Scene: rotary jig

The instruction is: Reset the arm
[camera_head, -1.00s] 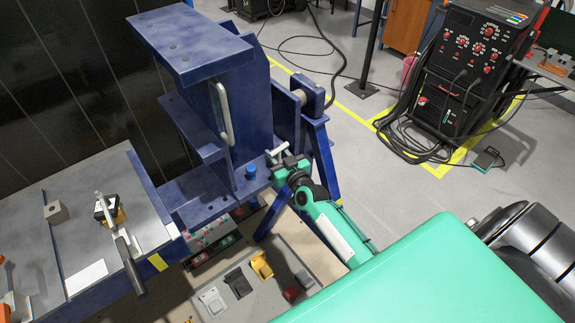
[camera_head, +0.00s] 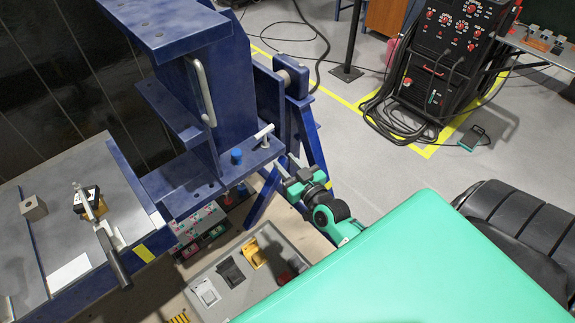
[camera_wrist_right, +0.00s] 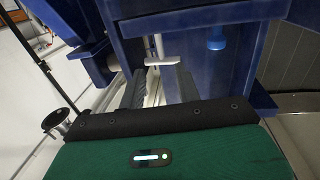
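The blue rotary jig (camera_head: 232,95) stands upright at the centre of the head view. A white T-shaped handle (camera_head: 263,134) sticks up from its base plate beside a blue knob (camera_head: 236,156). My right gripper (camera_head: 287,170) is just in front and to the right of the handle, apart from it. In the right wrist view, its two dark fingers (camera_wrist_right: 160,80) stand apart with a gap between them. The white handle (camera_wrist_right: 165,62) shows beyond the fingertips, and the gripper looks empty. The blue knob (camera_wrist_right: 216,40) is to its right. My left gripper is not in view.
A blue-edged table (camera_head: 95,205) at the left holds a clamp with a dark handle (camera_head: 114,262) and a small grey block (camera_head: 33,208). A grey tray (camera_head: 215,288) lies below the jig. A black welding unit (camera_head: 450,65) stands back right.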

